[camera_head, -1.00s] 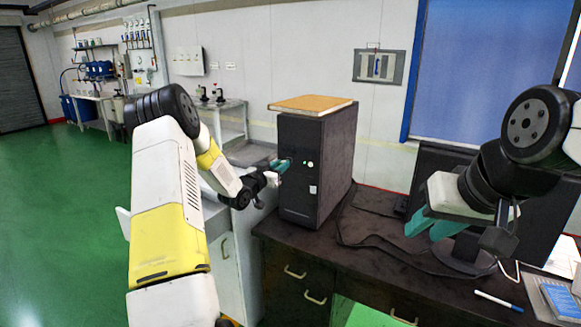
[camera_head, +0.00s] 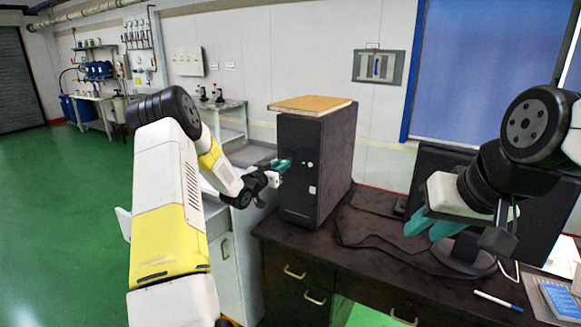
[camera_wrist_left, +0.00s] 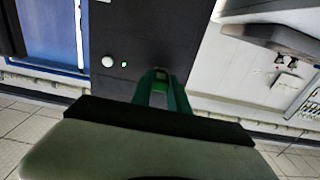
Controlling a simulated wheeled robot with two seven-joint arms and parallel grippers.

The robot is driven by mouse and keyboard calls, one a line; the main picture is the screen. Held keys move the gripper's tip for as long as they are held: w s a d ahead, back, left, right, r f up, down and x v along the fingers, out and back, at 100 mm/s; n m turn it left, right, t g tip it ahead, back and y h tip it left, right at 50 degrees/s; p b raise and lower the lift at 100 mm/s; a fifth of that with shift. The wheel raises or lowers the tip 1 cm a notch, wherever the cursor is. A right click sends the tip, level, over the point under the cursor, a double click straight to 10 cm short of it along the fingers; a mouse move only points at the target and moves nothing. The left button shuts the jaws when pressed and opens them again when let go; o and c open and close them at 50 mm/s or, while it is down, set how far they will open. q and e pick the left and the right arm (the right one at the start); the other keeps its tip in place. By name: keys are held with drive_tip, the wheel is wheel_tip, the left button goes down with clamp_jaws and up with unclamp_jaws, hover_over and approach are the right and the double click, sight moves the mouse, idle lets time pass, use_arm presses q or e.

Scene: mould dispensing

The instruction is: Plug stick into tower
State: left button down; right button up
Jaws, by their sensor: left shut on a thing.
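The black computer tower (camera_head: 314,205) stands upright on the dark desk, and its front also fills the middle of the left wrist view (camera_wrist_left: 118,80). A round pale button and a small green light show on its front. My left gripper (camera_head: 284,164) is at the front of the tower, near its upper left edge. In the left wrist view its green fingers (camera_wrist_left: 162,85) are close together on a small stick (camera_wrist_left: 161,75), mostly hidden between them, with the tips against or very near the tower front. My right gripper (camera_head: 433,228) hangs over the desk's right side with green fingers apart.
A brown board (camera_head: 311,104) lies on top of the tower. A monitor (camera_head: 445,185) stands at the right behind my right arm. A pen (camera_head: 497,301) and a blue-covered item (camera_head: 562,301) lie at the right front. Cables run across the desk.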

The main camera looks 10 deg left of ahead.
use_arm(q)
drive_tip(key=shift+w+d, duration=0.2)
drive_tip(key=shift+w, duration=0.3)
idle(0.3)
drive_tip(key=c, duration=1.2)
unclamp_jaws()
drive_tip(key=shift+s, duration=0.1)
